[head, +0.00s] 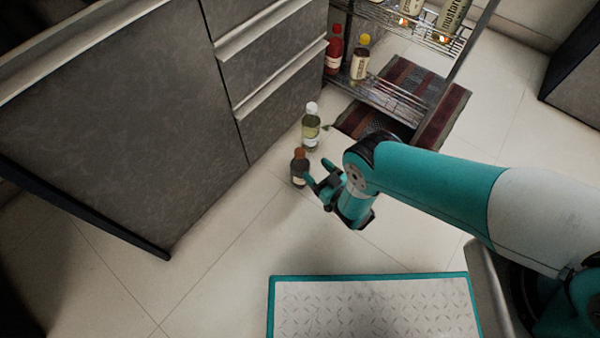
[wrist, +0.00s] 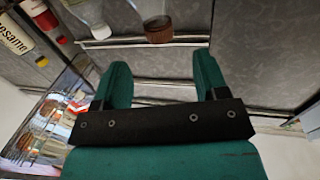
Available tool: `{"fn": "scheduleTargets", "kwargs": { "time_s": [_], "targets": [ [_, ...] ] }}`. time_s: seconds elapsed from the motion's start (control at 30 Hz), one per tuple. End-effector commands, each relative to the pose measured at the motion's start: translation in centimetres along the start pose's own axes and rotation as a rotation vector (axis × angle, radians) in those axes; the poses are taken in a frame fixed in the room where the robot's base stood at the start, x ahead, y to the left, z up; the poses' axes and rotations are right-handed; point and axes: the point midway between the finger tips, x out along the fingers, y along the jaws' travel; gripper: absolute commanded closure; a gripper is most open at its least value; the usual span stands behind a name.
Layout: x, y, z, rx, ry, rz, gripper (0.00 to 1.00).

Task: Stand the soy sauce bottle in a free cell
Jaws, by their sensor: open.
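A dark bottle with a brown cap (head: 299,170), likely the soy sauce bottle, stands upright on the floor by the drawers. Its brown cap shows at the top of the wrist view (wrist: 158,28). My gripper (head: 317,172) is open, just right of this bottle in the head view. In the wrist view nothing is between the fingers of my gripper (wrist: 162,70), and the cap lies beyond their tips. I cannot make out any divided cells in either view.
A white-capped bottle (head: 311,128) stands close behind the dark one. A wire rack (head: 385,98) at the back holds several bottles, including a red one (head: 334,52). Grey drawers (head: 275,85) border the left. Floor in front is clear up to a teal-edged plate (head: 370,305).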

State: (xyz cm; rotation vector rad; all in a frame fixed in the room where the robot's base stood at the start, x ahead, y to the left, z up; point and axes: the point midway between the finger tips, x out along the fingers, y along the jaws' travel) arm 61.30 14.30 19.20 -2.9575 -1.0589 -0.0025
Motion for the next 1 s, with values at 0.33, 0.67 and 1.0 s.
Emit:
{"fn": "scheduleTargets", "kwargs": {
  "time_s": [0.33, 0.67, 1.0],
  "targets": [
    [4.8, 0.0, 0.3, 0.000, -0.001, 0.000, 0.33],
    [7.5, 0.0, 0.8, 0.000, 0.001, 0.000, 0.33],
    [9.8, 0.1, 0.6, 0.001, -0.001, 0.001, 0.33]
  ]
}}
